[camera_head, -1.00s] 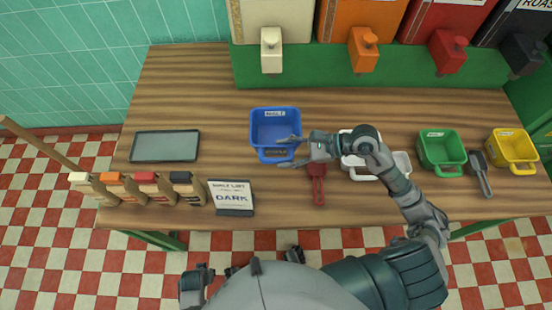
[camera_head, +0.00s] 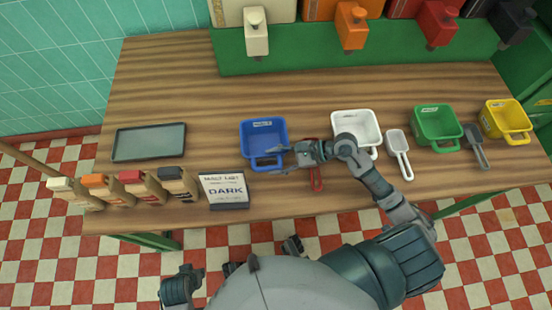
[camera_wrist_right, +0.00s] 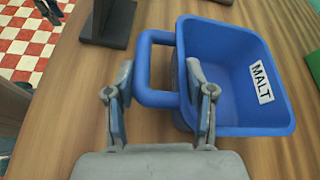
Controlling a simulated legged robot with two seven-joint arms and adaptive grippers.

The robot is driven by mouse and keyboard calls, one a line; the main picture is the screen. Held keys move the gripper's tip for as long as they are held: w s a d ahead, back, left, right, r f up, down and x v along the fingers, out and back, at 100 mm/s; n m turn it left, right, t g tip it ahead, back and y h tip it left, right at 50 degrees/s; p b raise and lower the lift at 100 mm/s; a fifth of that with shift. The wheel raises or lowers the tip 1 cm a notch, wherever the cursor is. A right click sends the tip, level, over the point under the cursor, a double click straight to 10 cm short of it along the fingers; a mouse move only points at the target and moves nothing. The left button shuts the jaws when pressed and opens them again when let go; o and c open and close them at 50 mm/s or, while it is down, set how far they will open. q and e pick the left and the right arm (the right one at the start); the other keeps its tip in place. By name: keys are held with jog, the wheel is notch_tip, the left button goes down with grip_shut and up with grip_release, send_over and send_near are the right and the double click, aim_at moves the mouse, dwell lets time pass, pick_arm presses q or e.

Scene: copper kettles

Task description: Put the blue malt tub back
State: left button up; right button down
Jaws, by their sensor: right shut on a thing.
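The blue malt tub (camera_head: 262,132) is left of centre over the wooden table in the head view, open side up. Its white MALT label shows in the right wrist view (camera_wrist_right: 261,83). My right gripper (camera_head: 278,160) is at the tub's near side. In the wrist view its fingers (camera_wrist_right: 160,92) stand on either side of the tub's blue loop handle, shut on it. I cannot tell whether the tub's base touches the table. Dark parts at the table's front edge may be my left gripper (camera_head: 292,245); its fingers are unclear.
A grey tray (camera_head: 149,142), several small bags (camera_head: 131,187) and a DARK sign (camera_head: 224,190) are to the left. White (camera_head: 356,127), green (camera_head: 436,125) and yellow (camera_head: 506,120) tubs stand right. Dispensers line the back.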

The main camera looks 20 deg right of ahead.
jog(key=shift+a, duration=0.15)
jog(key=shift+d+f, duration=0.1)
jog(key=shift+d, duration=0.1)
jog(key=c, duration=0.6)
grip_release()
jog(key=shift+d, duration=0.2)
jog(key=shift+o, duration=1)
jog(key=shift+d, duration=0.2)
jog(key=shift+a, duration=0.35)
jog(key=v, duration=1.1)
jog(key=shift+d, duration=0.3)
jog(key=shift+s+d+r, duration=0.15)
jog(key=shift+d+r, duration=0.05)
jog(key=shift+d, duration=0.1)
jog(key=shift+a+r, duration=0.1)
jog(key=shift+a, duration=0.15)
